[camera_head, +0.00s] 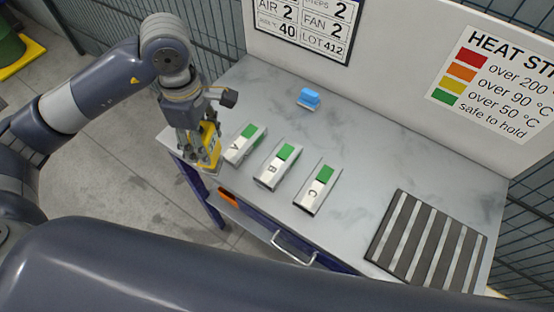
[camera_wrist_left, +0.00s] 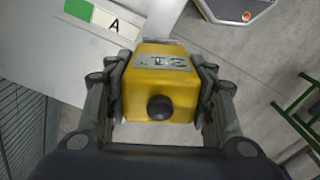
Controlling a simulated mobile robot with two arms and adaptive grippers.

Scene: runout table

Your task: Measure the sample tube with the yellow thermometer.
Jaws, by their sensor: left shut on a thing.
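My left gripper (camera_head: 203,150) is shut on the yellow thermometer (camera_head: 209,147) at the left edge of the table. In the left wrist view the yellow thermometer (camera_wrist_left: 162,85), with a grey display and a dark round knob, sits between both fingers of the left gripper (camera_wrist_left: 160,95). Three pale metal blocks with green patches lie in a row: block A (camera_head: 236,150) right beside the gripper, then block B (camera_head: 270,176) and block C (camera_head: 309,198). Block A (camera_wrist_left: 95,24) also shows in the left wrist view. I cannot tell which thing is the sample tube. My right gripper is not in view.
A blue object (camera_head: 308,97) stands at the back of the grey table (camera_head: 375,145). A dark slatted rack (camera_head: 425,243) lies at the right. A heat sticker chart (camera_head: 495,75) is on the back panel. A drawer handle (camera_head: 293,250) sticks out in front.

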